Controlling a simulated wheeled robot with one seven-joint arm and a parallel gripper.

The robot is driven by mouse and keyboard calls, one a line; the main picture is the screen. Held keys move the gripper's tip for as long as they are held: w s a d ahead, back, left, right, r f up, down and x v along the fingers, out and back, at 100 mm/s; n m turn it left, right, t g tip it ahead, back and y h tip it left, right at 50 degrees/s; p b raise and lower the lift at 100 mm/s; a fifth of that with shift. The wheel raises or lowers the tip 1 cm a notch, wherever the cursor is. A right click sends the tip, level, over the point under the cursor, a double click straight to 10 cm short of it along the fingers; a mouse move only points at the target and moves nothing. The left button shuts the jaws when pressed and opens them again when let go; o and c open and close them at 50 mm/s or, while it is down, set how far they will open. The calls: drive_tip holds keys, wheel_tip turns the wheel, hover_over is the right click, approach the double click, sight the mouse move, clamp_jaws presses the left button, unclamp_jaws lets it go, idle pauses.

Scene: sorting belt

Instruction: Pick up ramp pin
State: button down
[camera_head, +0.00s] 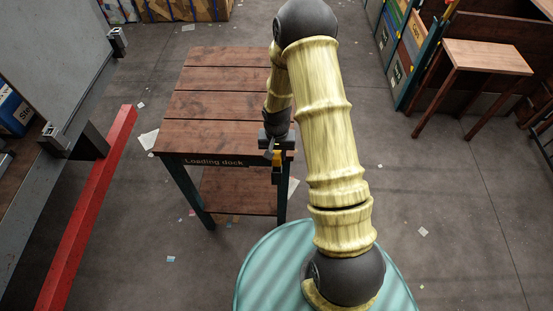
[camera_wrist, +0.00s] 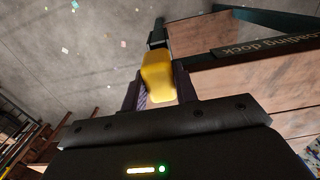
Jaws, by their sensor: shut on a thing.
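A yellow block-like piece, which I take to be the ramp pin (camera_wrist: 158,77), is held between the two dark fingers of my gripper (camera_wrist: 160,92) in the wrist view. The gripper is shut on the pin. The pin's lower end is hidden by the fingers. I cannot tell whether it touches the table.
A small wooden table (camera_head: 487,57) and shelves with boxes stand at the upper right. The loading dock table top is clear. Paper scraps lie on the floor.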

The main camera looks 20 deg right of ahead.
wheel_tip(320, 180, up, 15)
drive_tip(key=b, duration=0.3)
drive_tip(key=shift+b, duration=0.4)
wheel_tip(320, 180, up, 12)
drive_tip(key=p, duration=0.9)
drive_tip(key=shift+p, duration=0.35)
drive_tip(key=shift+f, duration=0.1)
idle(0.4)
